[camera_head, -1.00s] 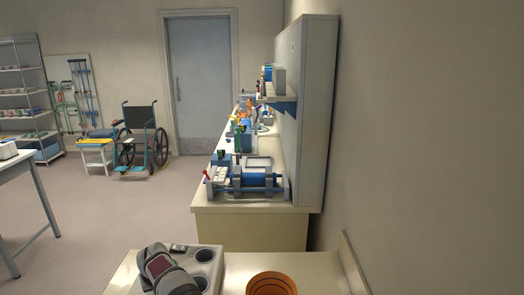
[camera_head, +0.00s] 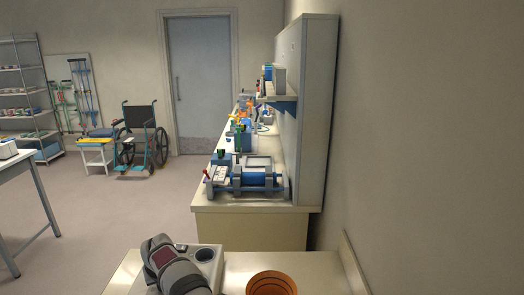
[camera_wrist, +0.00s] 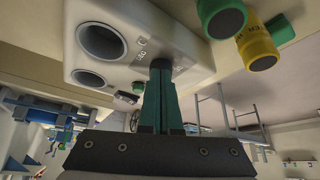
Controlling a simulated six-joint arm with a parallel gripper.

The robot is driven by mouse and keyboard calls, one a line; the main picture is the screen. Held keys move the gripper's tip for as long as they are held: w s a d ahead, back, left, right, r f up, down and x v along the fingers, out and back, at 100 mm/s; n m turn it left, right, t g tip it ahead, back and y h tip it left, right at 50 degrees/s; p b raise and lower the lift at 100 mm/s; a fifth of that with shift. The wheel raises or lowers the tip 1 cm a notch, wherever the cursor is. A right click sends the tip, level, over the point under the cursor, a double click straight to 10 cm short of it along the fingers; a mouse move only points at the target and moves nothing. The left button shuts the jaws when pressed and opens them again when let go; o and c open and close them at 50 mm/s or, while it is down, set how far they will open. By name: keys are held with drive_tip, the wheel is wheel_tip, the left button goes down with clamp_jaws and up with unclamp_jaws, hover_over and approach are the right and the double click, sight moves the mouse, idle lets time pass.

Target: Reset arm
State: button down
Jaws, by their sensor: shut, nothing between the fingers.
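My gripper (camera_wrist: 161,90) shows in the wrist view, with its two teal fingers together and nothing between them. The fingers stand in front of a pale block with round wells (camera_wrist: 165,60), which looks inverted in this view. I cannot tell whether the fingertips touch the block. In the head view the same block (camera_head: 208,254) sits at the bottom on a cream counter (camera_head: 235,285). My grey arm covers part of the block, and my fingers are hidden there.
An orange-brown ringed round container (camera_head: 272,284) stands right of the block. Green (camera_wrist: 222,18) and yellow (camera_wrist: 257,47) cylinders show in the wrist view. A farther counter (camera_head: 252,207) holds a blue and grey device (camera_head: 250,177). A wall bounds the right side.

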wheel_tip(320, 180, up, 4)
drive_tip(key=shift+f, duration=0.2)
drive_tip(key=s+d+r+m+g+h, duration=0.1)
drive_tip(key=s+d+r+m, duration=0.1)
drive_tip(key=s+d+r, duration=0.35)
drive_tip(key=s+d+r+m+g, duration=0.1)
drive_tip(key=s+d+r+m, duration=0.1)
drive_tip(key=s+d, duration=0.65)
drive_tip(key=s+d+r+m+g+h, duration=0.1)
drive_tip(key=s+d+r+m, duration=0.15)
drive_tip(key=d, duration=0.85)
drive_tip(key=s+d+f+m+g, duration=0.1)
drive_tip(key=s+d+m, duration=0.1)
drive_tip(key=s, duration=1)
drive_tip(key=s+d+f+m+g+y, duration=0.1)
drive_tip(key=s+d, duration=0.4)
drive_tip(key=s, duration=0.6)
drive_tip(key=shift+s+d+f+m, duration=0.3)
drive_tip(key=shift+f+m, duration=0.25)
drive_tip(key=shift+m, duration=0.5)
